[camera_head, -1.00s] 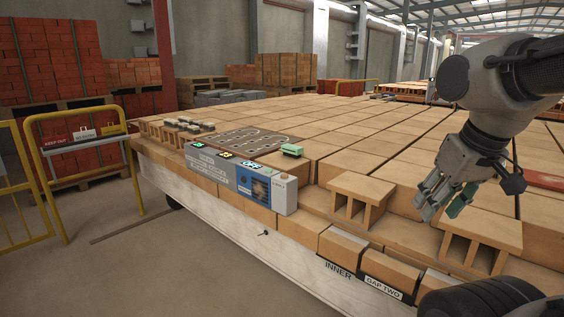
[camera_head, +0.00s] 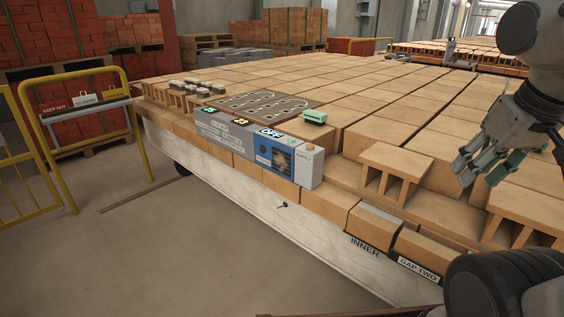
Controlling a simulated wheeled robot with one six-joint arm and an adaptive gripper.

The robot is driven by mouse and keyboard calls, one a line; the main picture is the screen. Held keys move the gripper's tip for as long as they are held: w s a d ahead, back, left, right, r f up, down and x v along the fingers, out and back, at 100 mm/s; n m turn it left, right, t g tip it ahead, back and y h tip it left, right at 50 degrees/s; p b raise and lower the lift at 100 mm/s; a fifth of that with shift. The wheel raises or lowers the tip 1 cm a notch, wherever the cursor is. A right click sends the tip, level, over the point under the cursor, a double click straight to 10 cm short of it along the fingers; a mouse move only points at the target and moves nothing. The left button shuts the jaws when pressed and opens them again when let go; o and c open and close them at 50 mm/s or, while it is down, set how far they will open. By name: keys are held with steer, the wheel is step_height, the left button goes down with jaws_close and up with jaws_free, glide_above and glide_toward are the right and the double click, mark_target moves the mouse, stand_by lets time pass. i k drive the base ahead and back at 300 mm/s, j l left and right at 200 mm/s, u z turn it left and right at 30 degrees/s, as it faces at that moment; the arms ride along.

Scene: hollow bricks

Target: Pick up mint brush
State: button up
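The mint brush (camera_head: 314,117) is a small mint-green block-like thing. It lies on the brick surface just behind the right part of the grey and blue control box (camera_head: 258,150), beside the dark panel with the looping track. My gripper (camera_head: 482,178) is at the right of the picture, above the bricks and well apart from the brush. Its fingers, with green pads, point down and look spread, with nothing seen between them.
Hollow bricks (camera_head: 393,172) stand along the front ledge near my gripper. Several small grey-topped pieces (camera_head: 197,87) sit at the left end. A yellow barrier (camera_head: 82,135) stands left of the brick bed. The brick top behind the brush is mostly clear.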

mark_target(311, 116)
steer(key=i+j+z, duration=0.15)
steer(key=i+j, duration=0.15)
steer(key=j, duration=0.15)
steer(key=i+j+z, duration=0.1)
steer(key=i+j, duration=0.15)
steer(key=j, duration=0.2)
steer(key=i+j+z, duration=0.1)
steer(key=i+j, duration=0.2)
steer(key=i+j+z, duration=0.1)
steer(key=i+j, duration=0.2)
steer(key=i+j+z, duration=0.1)
steer(key=i+j, duration=0.15)
steer(key=j, duration=0.2)
steer(key=i+j+z, duration=0.1)
steer(key=i+j, duration=0.15)
steer(key=j, duration=0.15)
steer(key=i+j+z, duration=0.1)
steer(key=i+j, duration=0.15)
steer(key=j, duration=0.2)
